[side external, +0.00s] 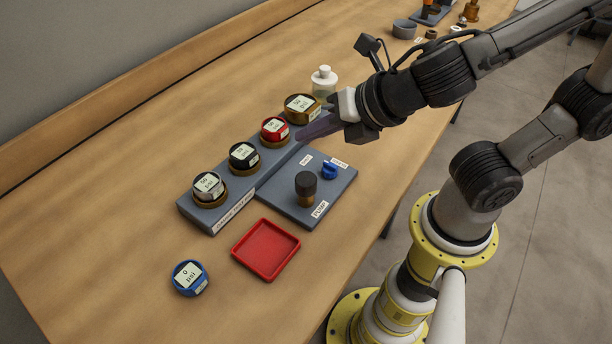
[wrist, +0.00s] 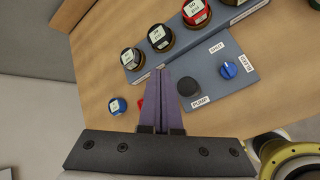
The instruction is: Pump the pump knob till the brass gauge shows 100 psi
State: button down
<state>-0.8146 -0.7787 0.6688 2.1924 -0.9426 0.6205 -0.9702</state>
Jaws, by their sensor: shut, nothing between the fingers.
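The pump knob (side external: 306,184) has a black cap on a brass stem and stands upright on the grey pump plate (side external: 335,200). In the wrist view the knob (wrist: 189,88) shows just right of my fingers. The brass gauge (side external: 301,105) sits at the far end of the grey gauge block; its face seems to read 50 psi, though the print is small. It is not clearly seen in the wrist view. My gripper (side external: 300,137), with purple fingers, is shut and empty. It hangs above the bench near the red gauge, apart from the knob.
A red gauge (side external: 274,130), black gauge (side external: 243,157) and silver gauge (side external: 208,188) share the block. A blue valve knob (side external: 329,171) is on the plate. A red tray (side external: 266,249) and loose blue gauge (side external: 189,277), reading 0 psi, lie in front. A white bottle (side external: 324,80) stands behind.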

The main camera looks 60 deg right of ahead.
aim_at(305, 179)
jog(key=shift+f, duration=3.85)
jog(key=shift+f, duration=0.1)
jog(key=shift+f, duration=0.3)
jog(key=shift+s+f, duration=0.1)
jog(key=shift+f, duration=1.05)
jog(key=shift+r, duration=1.5)
jog(key=shift+r, duration=2.55)
jog(key=shift+d, duration=0.1)
